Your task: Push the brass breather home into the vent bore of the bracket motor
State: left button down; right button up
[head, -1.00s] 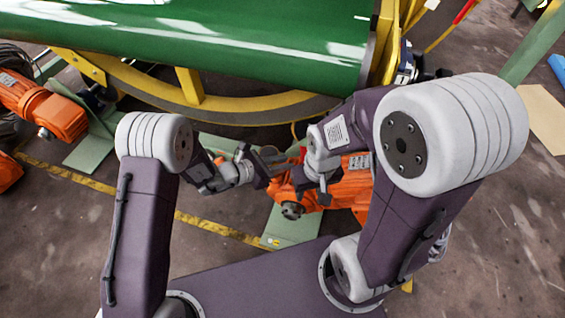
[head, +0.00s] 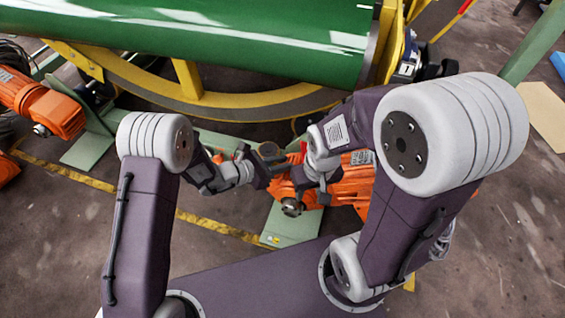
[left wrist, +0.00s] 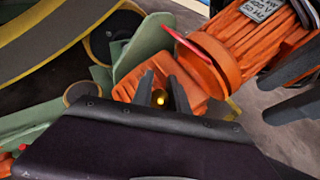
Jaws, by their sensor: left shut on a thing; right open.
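The orange bracket motor (head: 347,183) lies beyond my base in the head view, partly covered by my right arm. It also fills the upper right of the left wrist view (left wrist: 262,52). My left gripper (head: 282,158) is at the motor's left end. In the left wrist view its two dark fingers (left wrist: 162,84) are shut on the brass breather (left wrist: 160,98), a small shiny spot in front of orange housing. The vent bore is hidden, and I cannot tell whether the breather touches it. My right gripper (head: 312,188) is open over the motor; its dark fingers show at the left wrist view's right edge.
A large green cylinder (head: 220,40) and curved yellow frame (head: 245,105) stand behind. Another orange motor (head: 42,105) is at the left. A green plate (head: 290,225) lies below the bracket motor. A yellow line (head: 215,226) crosses the floor.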

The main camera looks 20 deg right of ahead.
pick_arm(q)
jog(key=shift+f, duration=0.4)
jog(key=c, duration=1.2)
grip_release()
jog(key=shift+r, duration=0.1)
jog(key=p+v, duration=0.5)
jog(key=v, duration=0.4)
